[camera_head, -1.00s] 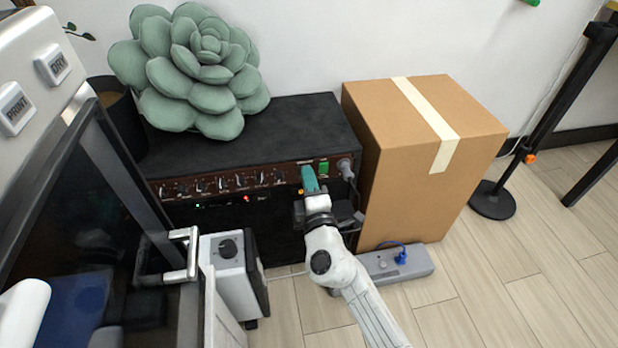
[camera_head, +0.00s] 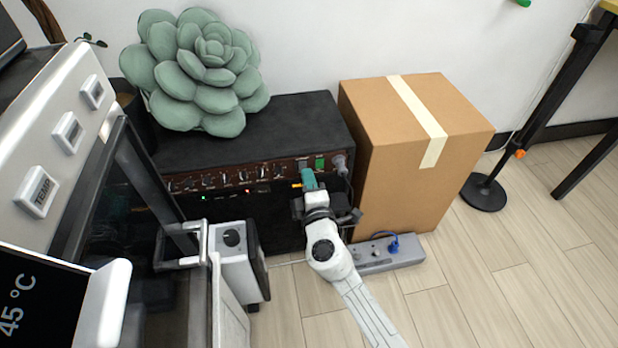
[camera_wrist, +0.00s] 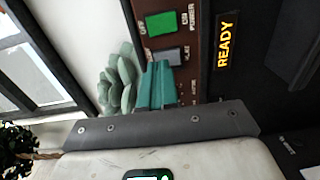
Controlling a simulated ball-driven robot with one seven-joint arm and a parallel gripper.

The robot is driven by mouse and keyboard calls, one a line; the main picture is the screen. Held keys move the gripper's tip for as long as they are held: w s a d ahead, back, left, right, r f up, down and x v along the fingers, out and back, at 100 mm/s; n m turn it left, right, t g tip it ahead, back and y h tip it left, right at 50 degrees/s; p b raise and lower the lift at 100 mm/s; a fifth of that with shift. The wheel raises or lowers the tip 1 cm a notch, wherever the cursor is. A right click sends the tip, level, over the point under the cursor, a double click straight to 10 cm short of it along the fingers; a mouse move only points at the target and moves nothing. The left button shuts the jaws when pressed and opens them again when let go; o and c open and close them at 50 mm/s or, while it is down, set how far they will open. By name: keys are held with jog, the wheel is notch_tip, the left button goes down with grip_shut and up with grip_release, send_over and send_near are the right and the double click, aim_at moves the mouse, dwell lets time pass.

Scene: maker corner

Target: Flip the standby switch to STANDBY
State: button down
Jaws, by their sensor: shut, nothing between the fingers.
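The black amplifier (camera_head: 305,115) has a brown front panel with knobs, a green power switch (camera_head: 320,163) and a grey switch (camera_head: 302,166) beside it. The wrist view shows this panel turned sideways, with the lit green switch (camera_wrist: 161,23) and the grey switch (camera_wrist: 168,57), whose label reads only partly, perhaps "PLAY". My gripper (camera_head: 309,179) has teal fingers and is shut and empty just in front of the panel, below the two switches. In the wrist view its fingers (camera_wrist: 158,86) lie close to the grey switch and hide part of its surround; I cannot tell whether they touch.
An orange READY display (camera_wrist: 228,42) glows beside the panel. A cardboard box (camera_head: 400,170) stands right of the amplifier, with a power strip (camera_head: 390,254) in front. A succulent-shaped cushion (camera_head: 205,75) sits on top.

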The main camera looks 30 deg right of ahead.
jog(key=p+v, duration=0.1)
jog(key=v, duration=1)
jog(key=shift+s+a+r+p, duration=0.15)
jog(key=shift+r+p, duration=0.05)
jog(key=shift+p, duration=0.2)
jog(key=s+d+f+m+g+h, duration=0.2)
jog(key=s+d+m+g+h, duration=0.2)
jog(key=s+d+m+g, duration=0.85)
jog(key=s+a+f+m+g+y, duration=0.1)
jog(key=s+a+f+g+y, duration=0.15)
jog(key=s+y, duration=0.35)
jog(key=s+a+f+m+g+y, duration=0.1)
jog(key=s+a+f+y, duration=0.25)
jog(key=s, duration=0.45)
notch_tip(320, 180, up, 29)
jog(key=a+p, duration=0.1)
jog(key=p, duration=2.8)
jog(key=shift+s+r, duration=0.15)
jog(key=shift+r, duration=0.05)
